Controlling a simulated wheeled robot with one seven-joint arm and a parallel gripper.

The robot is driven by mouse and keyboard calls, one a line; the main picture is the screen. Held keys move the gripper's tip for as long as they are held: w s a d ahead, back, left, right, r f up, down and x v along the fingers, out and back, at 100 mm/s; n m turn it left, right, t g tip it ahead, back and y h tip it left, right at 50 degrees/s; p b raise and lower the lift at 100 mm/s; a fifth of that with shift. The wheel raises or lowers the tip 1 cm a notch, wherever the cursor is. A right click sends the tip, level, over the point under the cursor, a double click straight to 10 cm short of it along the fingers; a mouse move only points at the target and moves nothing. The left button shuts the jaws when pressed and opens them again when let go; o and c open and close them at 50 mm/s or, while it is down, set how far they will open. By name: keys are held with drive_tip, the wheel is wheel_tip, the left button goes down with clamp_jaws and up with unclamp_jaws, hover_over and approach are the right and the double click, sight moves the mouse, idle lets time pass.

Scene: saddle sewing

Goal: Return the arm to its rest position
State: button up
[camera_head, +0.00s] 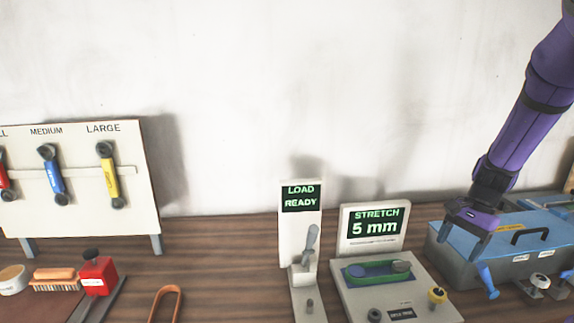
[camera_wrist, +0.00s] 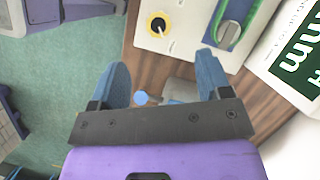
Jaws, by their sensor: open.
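My gripper (camera_head: 461,241) hangs at the right in the head view, at the lower end of my purple arm. It is in front of the blue toolbox and right of the stretch device (camera_head: 440,297). In the wrist view my gripper (camera_wrist: 163,66) has its two blue fingers spread apart with nothing held between them. Below the gap, a small light-blue ball-shaped end (camera_wrist: 141,97) shows, and its lower part is hidden by the gripper.
A blue toolbox (camera_head: 515,258) stands at the right, with a blue-handled item (camera_head: 487,280) in front. A sizes board (camera_head: 85,218) and a red block (camera_head: 98,275) are at the left.

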drive_tip(key=s+a+r+n+t+h, duration=0.2)
drive_tip(key=s+a+r+n, duration=0.4)
drive_tip(key=s+r, duration=0.4)
drive_tip(key=s+a+r+n+t+h, duration=0.1)
drive_tip(key=s+a+r+n+t, duration=0.3)
drive_tip(key=s+r, duration=0.6)
drive_tip(key=a+r+n, duration=0.1)
drive_tip(key=a+n, duration=0.1)
drive_tip(key=a, duration=0.1)
drive_tip(key=shift+a+t+h, duration=0.3)
drive_tip(key=shift+t+h, duration=0.1)
